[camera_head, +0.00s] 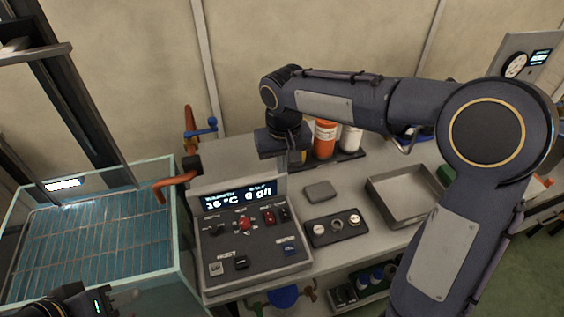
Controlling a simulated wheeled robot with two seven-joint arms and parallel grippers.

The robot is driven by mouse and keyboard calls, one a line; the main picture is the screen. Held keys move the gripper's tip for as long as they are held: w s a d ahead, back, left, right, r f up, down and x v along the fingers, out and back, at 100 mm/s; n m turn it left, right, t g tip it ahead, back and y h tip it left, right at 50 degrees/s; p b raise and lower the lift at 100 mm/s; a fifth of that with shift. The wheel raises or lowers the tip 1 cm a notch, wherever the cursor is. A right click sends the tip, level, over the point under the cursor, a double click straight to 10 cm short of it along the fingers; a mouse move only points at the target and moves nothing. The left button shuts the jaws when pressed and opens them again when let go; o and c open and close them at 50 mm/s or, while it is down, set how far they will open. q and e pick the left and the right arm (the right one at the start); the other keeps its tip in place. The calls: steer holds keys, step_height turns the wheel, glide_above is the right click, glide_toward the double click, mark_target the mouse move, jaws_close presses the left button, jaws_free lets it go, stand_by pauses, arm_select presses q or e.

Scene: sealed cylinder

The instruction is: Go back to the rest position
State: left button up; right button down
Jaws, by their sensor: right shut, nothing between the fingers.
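My right arm reaches in from the right across the bench, with its elbow large in the foreground. My left gripper (122,298) shows only in part at the lower left corner, in front of the glass-walled tank. Whether its fingers are open or shut cannot be seen.
The control console (250,248) has a lit display, switches and knobs. The tank (95,240) with a wire rack stands left. A metal tray (388,205), a small grey pad (320,191) and a knob panel (337,228) lie on the bench. A white bottle (351,139) stands behind.

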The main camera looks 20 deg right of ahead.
stand_by(0.3)
steer(key=s+d+r+t+y, duration=0.1)
steer(key=s+d+r+y, duration=0.15)
steer(key=s+d, duration=0.6)
steer(key=s+a+f+m+t+y, duration=0.1)
steer(key=s+f+m+t, duration=0.1)
steer(key=s, duration=1.2)
steer(key=shift+s+f+t, duration=0.15)
steer(key=shift+s+t, duration=0.15)
steer(key=shift+t, duration=0.5)
